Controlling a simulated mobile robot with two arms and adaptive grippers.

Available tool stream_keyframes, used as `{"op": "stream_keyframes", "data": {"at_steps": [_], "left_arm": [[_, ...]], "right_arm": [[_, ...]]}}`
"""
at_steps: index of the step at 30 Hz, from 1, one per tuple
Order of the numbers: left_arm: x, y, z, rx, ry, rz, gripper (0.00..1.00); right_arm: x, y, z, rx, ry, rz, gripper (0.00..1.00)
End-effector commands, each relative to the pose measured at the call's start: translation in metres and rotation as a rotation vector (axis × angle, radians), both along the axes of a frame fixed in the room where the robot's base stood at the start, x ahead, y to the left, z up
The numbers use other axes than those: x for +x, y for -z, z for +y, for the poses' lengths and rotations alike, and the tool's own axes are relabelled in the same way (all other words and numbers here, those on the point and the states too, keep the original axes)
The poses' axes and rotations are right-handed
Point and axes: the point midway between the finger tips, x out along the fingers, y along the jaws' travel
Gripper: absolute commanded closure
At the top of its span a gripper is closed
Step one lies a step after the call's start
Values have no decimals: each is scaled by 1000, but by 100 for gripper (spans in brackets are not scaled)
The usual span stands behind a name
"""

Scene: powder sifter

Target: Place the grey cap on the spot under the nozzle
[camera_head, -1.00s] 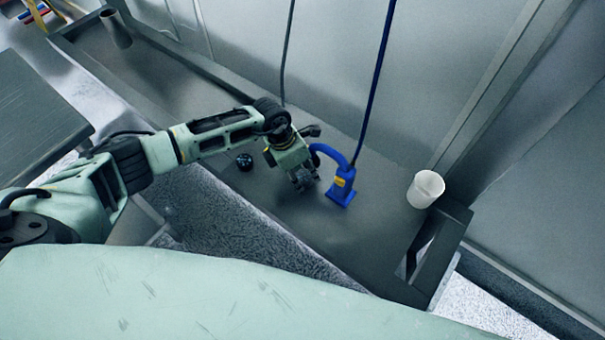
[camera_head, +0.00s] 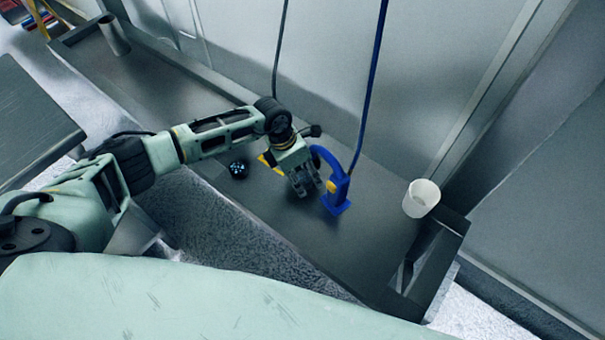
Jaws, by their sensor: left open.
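A grey, open-topped cylinder (camera_head: 114,36) stands at the far upper left end of the long grey bench; it may be the grey cap, but I cannot be sure. My left gripper (camera_head: 311,190) is open and points down over the middle of the bench, just left of a blue curved tool (camera_head: 336,198). I cannot tell whether its fingers touch the tool. No nozzle or marked spot can be clearly made out. My right gripper is not in view.
A white cup (camera_head: 421,199) stands near the bench's right end, beside a rectangular opening. A small dark round object (camera_head: 238,170) lies left of my gripper. A dark blue hose (camera_head: 372,90) and a grey cable (camera_head: 279,60) hang behind. The bench (camera_head: 165,80) is clear towards the upper left.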

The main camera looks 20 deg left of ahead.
Motion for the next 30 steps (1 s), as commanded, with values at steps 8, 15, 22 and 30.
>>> {"op": "stream_keyframes", "data": {"at_steps": [8,15,22,30], "left_arm": [[0,-4,1,0,0,-1,43],[-2,-43,13,1,0,-4,43],[-6,-89,26,0,0,-3,43],[-9,-114,32,0,1,0,43]], "right_arm": [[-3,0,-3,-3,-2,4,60],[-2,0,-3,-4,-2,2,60],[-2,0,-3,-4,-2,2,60],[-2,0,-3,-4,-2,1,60]]}}
